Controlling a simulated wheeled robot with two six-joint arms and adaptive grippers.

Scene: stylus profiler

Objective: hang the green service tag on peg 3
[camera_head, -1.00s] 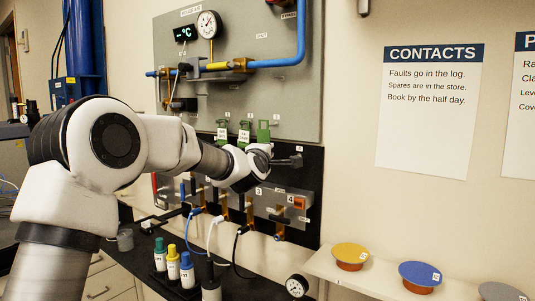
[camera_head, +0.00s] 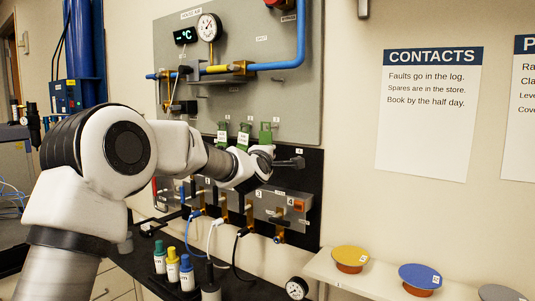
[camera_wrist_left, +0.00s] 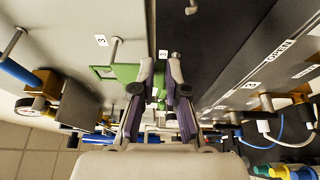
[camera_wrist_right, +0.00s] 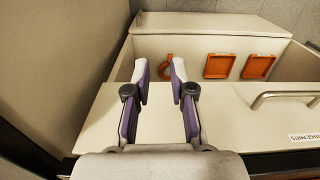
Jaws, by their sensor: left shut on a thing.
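A green service tag (camera_wrist_left: 126,72) is between the fingers of my left gripper (camera_wrist_left: 161,72), which is shut on it. In the left wrist view, the tag's holed end sticks out left of the fingers, beside a metal peg (camera_wrist_left: 116,46) with a label 3 (camera_wrist_left: 100,40). I cannot tell whether the peg passes through the hole. In the head view, this tag (camera_head: 265,132) shows above my left wrist, and the fingers are hidden. My right gripper (camera_wrist_right: 160,72) is open and empty.
The grey panel (camera_head: 230,98) carries a blue pipe (camera_head: 300,40), a gauge and valves. Below are a manifold with hoses and several capped bottles (camera_head: 172,265). In the right wrist view, an open drawer (camera_wrist_right: 190,20) holds orange items (camera_wrist_right: 218,66).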

